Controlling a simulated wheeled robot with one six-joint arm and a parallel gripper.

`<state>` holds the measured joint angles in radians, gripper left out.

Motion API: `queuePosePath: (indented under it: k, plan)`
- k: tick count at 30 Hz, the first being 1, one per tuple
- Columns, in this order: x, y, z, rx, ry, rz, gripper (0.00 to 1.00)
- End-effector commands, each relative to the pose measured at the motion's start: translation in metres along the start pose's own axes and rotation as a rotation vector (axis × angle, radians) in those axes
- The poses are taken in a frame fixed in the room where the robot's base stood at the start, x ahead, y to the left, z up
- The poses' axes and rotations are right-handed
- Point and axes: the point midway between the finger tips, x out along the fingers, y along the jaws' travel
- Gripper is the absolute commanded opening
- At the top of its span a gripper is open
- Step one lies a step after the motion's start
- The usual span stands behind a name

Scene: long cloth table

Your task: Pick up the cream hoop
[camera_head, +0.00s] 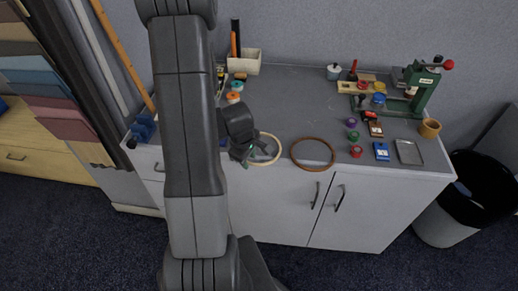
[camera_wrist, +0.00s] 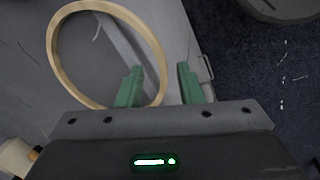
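The cream hoop (camera_head: 279,147) lies flat at the front edge of the grey table top, left of a brown hoop. In the wrist view the hoop (camera_wrist: 53,42) shows as a pale ring at the upper left. My gripper (camera_head: 247,152) is low over the hoop's left part, which it partly hides in the head view. In the wrist view my gripper (camera_wrist: 160,86) has its green fingers apart. The left finger overlaps the hoop's inside and the right finger is outside it, with the rim between them. Contact cannot be told.
The brown hoop (camera_head: 313,168) lies just right. Small spools, a blue box (camera_head: 381,151) and a metal tray (camera_head: 409,152) lie further right. A green press (camera_head: 424,88) stands behind them. A cream holder (camera_head: 244,62) stands at the back. The table's middle is clear.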

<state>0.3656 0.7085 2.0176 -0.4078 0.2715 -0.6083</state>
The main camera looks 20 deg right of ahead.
Motion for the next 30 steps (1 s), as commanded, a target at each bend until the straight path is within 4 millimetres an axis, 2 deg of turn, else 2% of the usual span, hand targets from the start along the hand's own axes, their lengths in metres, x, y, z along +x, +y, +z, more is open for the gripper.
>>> queuePosePath:
  k: [12,17,30]
  plan:
    - [0.0018,-0.0003,-0.0001,0.0,0.0,0.0,0.32]
    - [0.0018,-0.0003,0.0,0.0,0.0,0.0,0.0]
    - [0.0003,-0.0001,0.0,0.0,0.0,0.0,0.0]
